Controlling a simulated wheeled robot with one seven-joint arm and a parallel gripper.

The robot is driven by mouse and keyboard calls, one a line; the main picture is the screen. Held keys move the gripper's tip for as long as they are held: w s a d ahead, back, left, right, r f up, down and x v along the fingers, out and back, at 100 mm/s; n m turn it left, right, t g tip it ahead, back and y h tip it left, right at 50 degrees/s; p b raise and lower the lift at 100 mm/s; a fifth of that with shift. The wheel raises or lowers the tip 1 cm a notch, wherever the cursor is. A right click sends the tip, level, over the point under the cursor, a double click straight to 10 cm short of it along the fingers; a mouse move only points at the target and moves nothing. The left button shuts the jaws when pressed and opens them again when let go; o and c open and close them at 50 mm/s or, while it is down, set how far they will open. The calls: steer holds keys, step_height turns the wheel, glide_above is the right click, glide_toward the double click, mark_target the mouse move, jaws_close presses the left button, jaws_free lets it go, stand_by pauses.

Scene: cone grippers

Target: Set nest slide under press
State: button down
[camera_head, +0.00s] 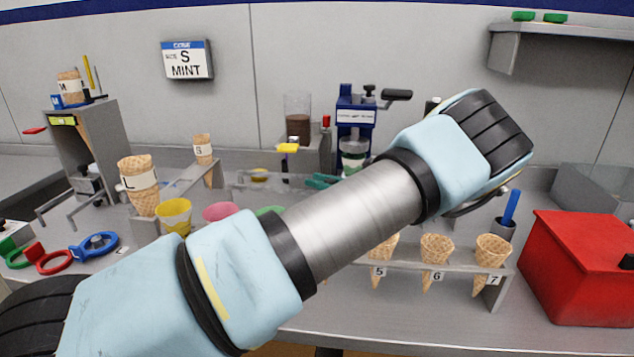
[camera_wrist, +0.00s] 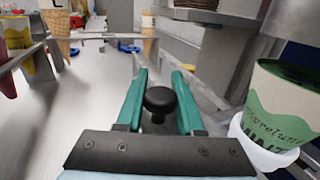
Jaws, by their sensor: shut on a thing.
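The blue press (camera_head: 357,115) with a black handle stands at the back, right of centre in the head view. A green and white tub (camera_head: 353,153) shows below it; a similar lettered tub (camera_wrist: 285,105) in a white holder (camera_wrist: 262,152) is at the right of the wrist view. My gripper's teal fingers (camera_wrist: 158,88) are shut on a round black knob (camera_wrist: 160,99). The fingers also show in the head view (camera_head: 321,181), left of the tub. My arm hides much of the middle, and I cannot make out the slide body or what the knob joins.
A rack with numbered cones (camera_head: 436,252) stands in front, right of centre. A red box (camera_head: 578,265) is at the right. A large cone marked L (camera_head: 138,180), a yellow cup (camera_head: 174,215) and coloured rings (camera_head: 95,245) are at the left. A rail (camera_wrist: 105,36) crosses beyond the fingers.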

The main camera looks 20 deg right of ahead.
steer(key=c, duration=0.8)
jaws_free()
steer(key=shift+s+d, duration=0.2)
steer(key=shift+d, duration=0.1)
steer(key=shift+o, duration=1.4)
steer(key=shift+w+a, duration=0.1)
steer(key=b+v, duration=0.3)
steer(key=v, duration=0.8)
steer(key=shift+b, duration=0.3)
steer(key=shift+r, duration=0.15)
